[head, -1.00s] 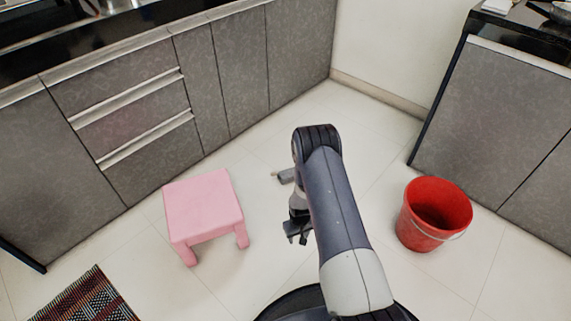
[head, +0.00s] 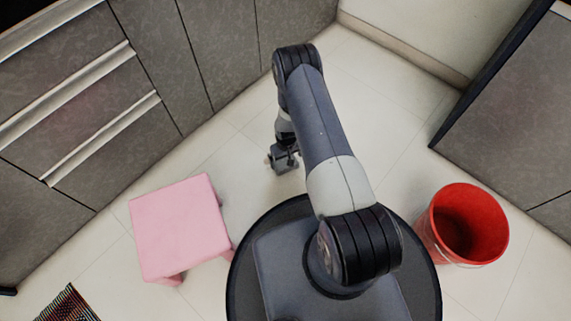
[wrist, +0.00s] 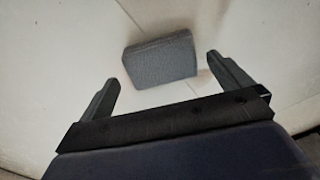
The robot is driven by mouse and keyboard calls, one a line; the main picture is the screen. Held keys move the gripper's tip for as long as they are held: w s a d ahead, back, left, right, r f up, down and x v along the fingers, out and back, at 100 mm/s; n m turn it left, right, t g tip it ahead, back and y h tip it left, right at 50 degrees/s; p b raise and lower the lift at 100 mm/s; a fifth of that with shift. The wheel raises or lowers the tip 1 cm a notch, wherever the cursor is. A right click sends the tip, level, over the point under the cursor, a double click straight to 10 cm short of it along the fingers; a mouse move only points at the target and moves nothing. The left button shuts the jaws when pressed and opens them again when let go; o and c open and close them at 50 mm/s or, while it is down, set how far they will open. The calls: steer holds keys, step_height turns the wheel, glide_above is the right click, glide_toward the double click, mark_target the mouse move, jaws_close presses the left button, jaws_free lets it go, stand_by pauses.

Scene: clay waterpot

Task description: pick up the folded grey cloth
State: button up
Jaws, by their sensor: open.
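The folded grey cloth (wrist: 160,62) lies on the pale floor as a small block in the wrist view. My gripper (wrist: 163,74) is open, with one finger to the left of the cloth and one to the right in that picture. The cloth appears just beyond the gripper's base, and the gap in height is hard to tell. In the head view my gripper (head: 284,160) points down over the floor, and I cannot make out the cloth there.
A pink stool (head: 180,225) stands on the left and a red bucket (head: 468,225) on the right. Grey cabinets (head: 150,90) line the left side, with another cabinet (head: 510,110) at the right. A striped mat (head: 68,305) lies at the lower left. Floor around the gripper is clear.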

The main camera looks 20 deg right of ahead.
step_height(320, 180, down, 5)
steer(key=b, duration=0.2)
steer(key=shift+w+b, duration=0.1)
steer(key=shift+b, duration=0.3)
steer(key=shift+r, duration=0.15)
steer(key=shift+c, duration=0.4)
steer(key=c, duration=0.7)
step_height(320, 180, up, 10)
steer(key=p, duration=0.4)
steer(key=shift+p, duration=0.4)
